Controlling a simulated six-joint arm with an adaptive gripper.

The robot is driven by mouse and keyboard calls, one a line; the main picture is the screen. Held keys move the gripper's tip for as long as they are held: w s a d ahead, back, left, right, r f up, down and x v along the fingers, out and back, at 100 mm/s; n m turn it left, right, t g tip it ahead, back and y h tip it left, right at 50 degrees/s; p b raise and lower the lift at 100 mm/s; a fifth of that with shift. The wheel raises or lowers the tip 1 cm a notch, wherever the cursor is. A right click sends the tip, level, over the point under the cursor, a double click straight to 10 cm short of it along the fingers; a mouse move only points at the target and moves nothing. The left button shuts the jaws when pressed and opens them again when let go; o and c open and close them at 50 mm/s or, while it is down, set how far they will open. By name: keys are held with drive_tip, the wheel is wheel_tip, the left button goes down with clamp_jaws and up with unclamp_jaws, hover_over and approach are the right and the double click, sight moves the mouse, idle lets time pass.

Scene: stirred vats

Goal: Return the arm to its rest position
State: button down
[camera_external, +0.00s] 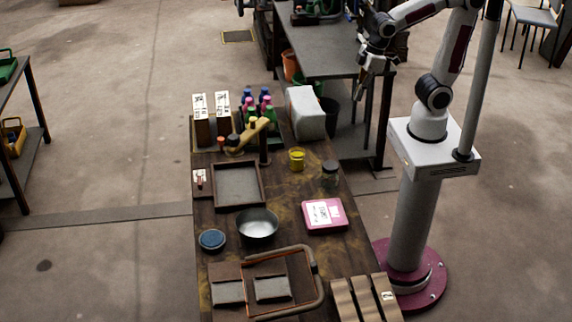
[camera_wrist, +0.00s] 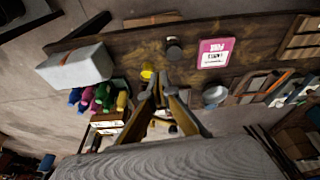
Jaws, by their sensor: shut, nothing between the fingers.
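My gripper (camera_external: 363,88) hangs at the upper right, above and beside the far end of the workbench, clear of everything on the table. It is shut and empty. In the wrist view my gripper (camera_wrist: 159,84) shows its two fingers meeting at the tips, with the tabletop well beyond them. My arm rises from its pedestal and bends over to the left, with the fingers pointing down.
The wooden table (camera_external: 275,170) holds a metal bowl (camera_external: 258,224), a yellow cup (camera_external: 296,159), a glass jar (camera_external: 330,174), a pink-edged box (camera_external: 325,214), a white box (camera_external: 306,112) and several bottles. A grey bench (camera_external: 320,55) stands behind, near my gripper.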

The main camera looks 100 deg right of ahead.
drive_tip(key=s+d+r+t, duration=0.1)
drive_tip(key=s+r+t, duration=0.1)
drive_tip(key=s, duration=0.5)
drive_tip(key=shift+s+d+r+m+t, duration=0.3)
drive_tip(key=shift+s+d+r+m, duration=0.1)
drive_tip(key=shift+r, duration=0.05)
idle(2.8)
